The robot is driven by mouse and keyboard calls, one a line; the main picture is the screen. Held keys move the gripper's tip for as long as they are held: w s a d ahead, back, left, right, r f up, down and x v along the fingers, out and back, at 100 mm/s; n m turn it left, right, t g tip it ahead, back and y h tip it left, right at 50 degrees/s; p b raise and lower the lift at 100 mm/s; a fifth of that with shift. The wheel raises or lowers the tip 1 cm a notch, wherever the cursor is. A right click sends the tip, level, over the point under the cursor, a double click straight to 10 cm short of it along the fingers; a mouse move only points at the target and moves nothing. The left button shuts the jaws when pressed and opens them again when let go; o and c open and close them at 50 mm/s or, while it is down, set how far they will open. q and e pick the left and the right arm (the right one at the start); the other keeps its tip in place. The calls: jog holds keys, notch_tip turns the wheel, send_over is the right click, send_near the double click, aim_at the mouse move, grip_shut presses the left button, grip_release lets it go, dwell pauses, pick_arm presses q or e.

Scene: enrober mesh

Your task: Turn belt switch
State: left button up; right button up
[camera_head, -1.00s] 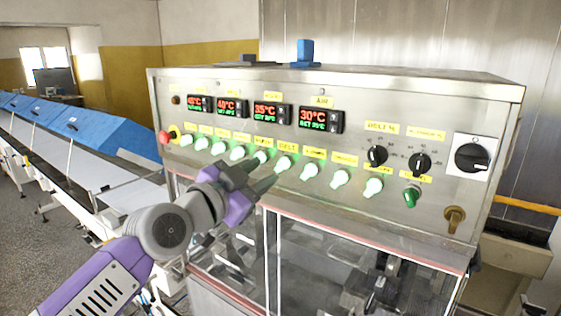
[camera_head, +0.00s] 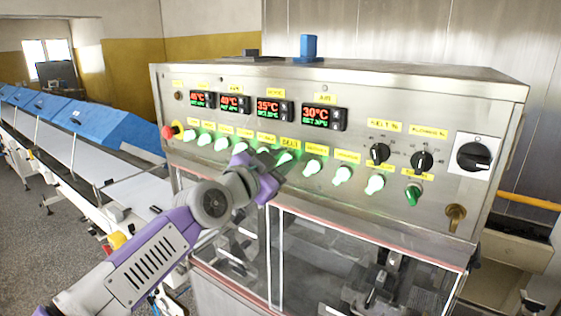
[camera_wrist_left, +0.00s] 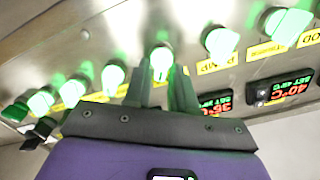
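The belt switch (camera_head: 285,157) is a green-lit knob under the yellow "BELT" label (camera_head: 290,143), in the row along the steel control panel. My left gripper (camera_head: 279,160) is at this knob in the head view, fingers pointing at the panel. In the left wrist view, the lit belt switch (camera_wrist_left: 161,58) lies between the two dark fingertips of my left gripper (camera_wrist_left: 161,75), with a gap between the fingers. Whether a finger touches the knob I cannot tell. The gripper hides part of the panel there. My right gripper is not in view.
Similar lit knobs stand close on both sides, such as one at the right (camera_head: 313,167). A red emergency button (camera_head: 168,132) is at the panel's left. Black dials (camera_head: 421,160) and a large black rotary switch (camera_head: 474,156) are at the right. Temperature displays (camera_head: 323,117) sit above.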

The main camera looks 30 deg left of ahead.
pick_arm(q)
jog(key=shift+n, duration=0.3)
grip_shut()
jog(key=shift+a+n+b, duration=0.15)
jog(key=shift+n+b, duration=0.2)
jog(key=shift+n, duration=0.65)
jog(key=n, duration=0.6)
jog(key=shift+a+b, duration=0.25)
jog(key=shift+b, duration=0.05)
jog(key=shift+a+n, duration=0.1)
jog(key=shift+n, duration=1.5)
jog(key=o, duration=0.7)
grip_release()
